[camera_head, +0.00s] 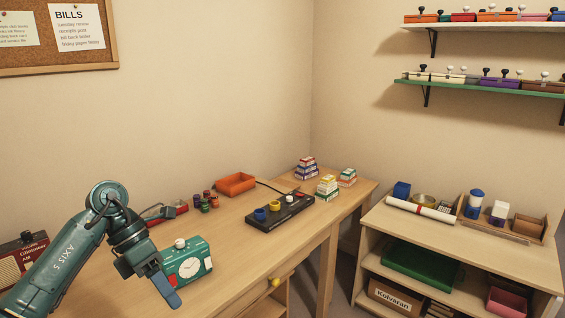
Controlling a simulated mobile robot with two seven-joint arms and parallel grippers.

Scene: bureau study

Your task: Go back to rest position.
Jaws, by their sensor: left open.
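My left arm comes in from the left, over the desk (225,228). Its left gripper (150,284) points down, open, with nothing seen between its blue fingers. It is close to the left end of a green box with a white clock-like dial and a white knob (196,262), and partly hides it. I cannot tell whether the gripper touches the box. My right gripper is not in view.
A black panel with knobs (280,214), an orange tray (236,183), small coloured pieces (206,200) and stacked boxes (327,187) are on the desk. A red radio (22,255) is behind my arm. A shelf unit (455,233) stands right. Bare desk lies between the green box and panel.

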